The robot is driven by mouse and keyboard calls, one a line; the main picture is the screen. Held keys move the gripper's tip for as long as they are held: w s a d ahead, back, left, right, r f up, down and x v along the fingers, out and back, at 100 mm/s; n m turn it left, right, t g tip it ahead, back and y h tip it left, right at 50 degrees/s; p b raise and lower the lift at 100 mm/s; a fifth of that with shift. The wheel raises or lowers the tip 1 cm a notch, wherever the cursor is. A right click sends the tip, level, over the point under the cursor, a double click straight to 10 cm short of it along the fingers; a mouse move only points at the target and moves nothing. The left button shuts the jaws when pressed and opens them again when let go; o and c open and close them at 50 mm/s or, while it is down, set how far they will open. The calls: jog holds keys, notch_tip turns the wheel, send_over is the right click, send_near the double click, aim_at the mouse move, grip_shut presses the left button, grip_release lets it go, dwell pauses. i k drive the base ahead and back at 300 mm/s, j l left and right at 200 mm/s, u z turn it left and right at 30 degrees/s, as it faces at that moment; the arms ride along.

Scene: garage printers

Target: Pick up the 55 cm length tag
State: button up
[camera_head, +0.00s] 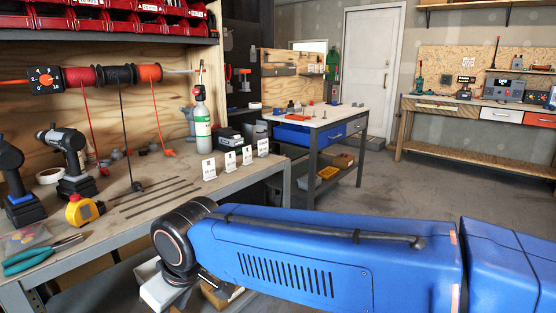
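Several small white tags stand upright in a slanting row along the front right part of the wooden workbench (232,181). The nearest tag (209,169) is at the left end, followed by a second tag (230,161), a third tag (247,154) and the far end tag (263,147). Each bears small dark print, too small to read surely, so I cannot tell which is 55 cm. My blue arm crosses the foreground.
Dark strips (155,196) lie flat left of the tags. A yellow tape measure (82,210), teal-handled pliers (40,254) and a drill (66,158) are on the bench's left. A green-labelled bottle (201,122) stands behind the tags. Open floor lies to the right.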

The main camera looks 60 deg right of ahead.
aim_at(231, 166)
jog(key=z, duration=1.3)
